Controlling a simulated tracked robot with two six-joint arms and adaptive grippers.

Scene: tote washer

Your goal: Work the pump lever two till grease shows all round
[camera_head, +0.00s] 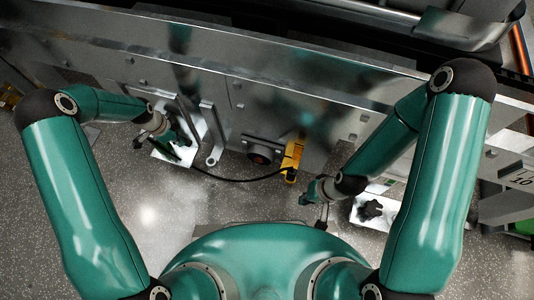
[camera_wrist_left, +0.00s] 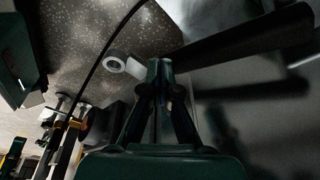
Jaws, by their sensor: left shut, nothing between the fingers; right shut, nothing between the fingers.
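My left gripper (camera_head: 178,142) is at a bright metal bracket (camera_head: 186,118) low on the machine's side; its closed fingertips show in the left wrist view (camera_wrist_left: 160,68). A long dark bar (camera_wrist_left: 245,42) runs from the upper right to close by those fingertips; I cannot tell if they touch or if it is the pump lever. A flat metal arm with a round end (camera_head: 213,159) hangs beside the bracket. A dark round fitting with a red centre (camera_head: 261,156) sits right of it; no grease is discernible. My right gripper (camera_head: 310,198) is shut and empty, low right of centre.
A black hose (camera_head: 240,180) curves from the bracket to a yellow block (camera_head: 292,158). A black knob (camera_head: 370,210) sits on a pale plate at right. The speckled floor (camera_head: 150,213) is clear at left. The metal machine side (camera_head: 250,95) spans the back.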

